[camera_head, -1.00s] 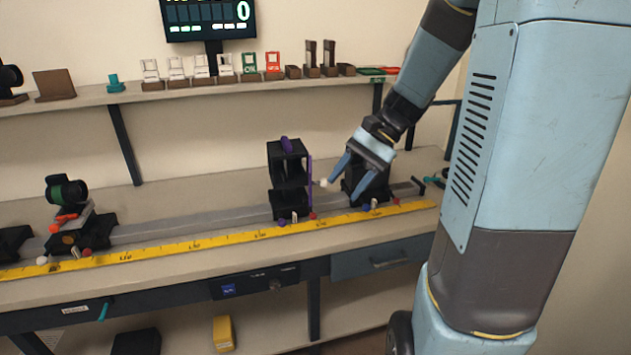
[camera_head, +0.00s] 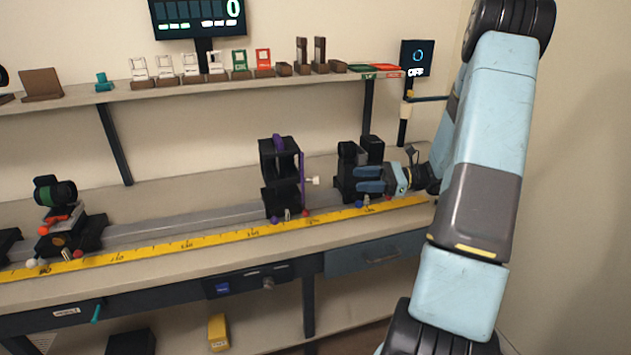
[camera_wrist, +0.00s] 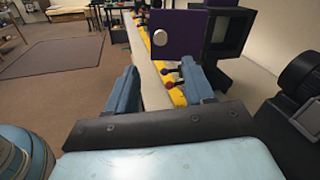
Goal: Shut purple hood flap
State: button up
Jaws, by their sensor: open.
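The purple hood flap (camera_head: 302,181) shows nearly edge-on as a thin upright strip at the right side of the black hood (camera_head: 280,170), with a white knob (camera_head: 314,181) sticking out to the right. In the wrist view the purple flap (camera_wrist: 184,28) faces me with its round knob (camera_wrist: 160,37).
The hood stands on a grey rail (camera_head: 180,223) behind a yellow ruler (camera_head: 200,243). Black mounts (camera_head: 347,160) stand close by my gripper, and a round black part (camera_wrist: 300,78) is at right in the wrist view. A lens carriage (camera_head: 70,235) is far left.

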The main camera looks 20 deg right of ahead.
aim_at(316, 180)
jog(key=x, duration=1.3)
jog(key=shift+w+a, duration=0.2)
jog(key=shift+a, duration=0.1)
jog(key=shift+c, duration=0.4)
grip_shut()
